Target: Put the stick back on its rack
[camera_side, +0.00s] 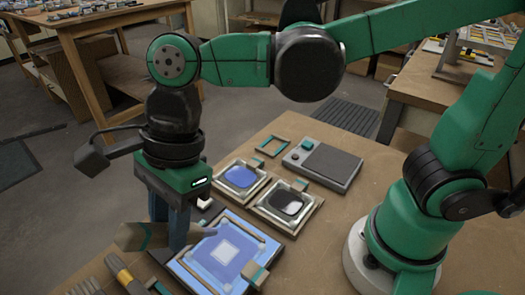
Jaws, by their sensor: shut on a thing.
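My gripper (178,238) points down over the near left of the table, its fingers shut on a grey-brown stick (140,236) with a teal chevron mark. The stick lies roughly level across the fingers, which hide its middle. Its narrower right end reaches over the left edge of a blue glass panel (222,252) with a pale square in its centre. I cannot tell the stick's height above the panel. A small teal-ended frame (272,146) lies farther back; I cannot tell which thing is the stick's rack.
Two framed trays, one with a blue pane (241,177) and one with a dark pane (286,202), sit behind the panel. A grey flat device (323,163) stands behind them. Tools with an orange-banded handle (122,270) lie at the near left. Bare tabletop shows right of the trays.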

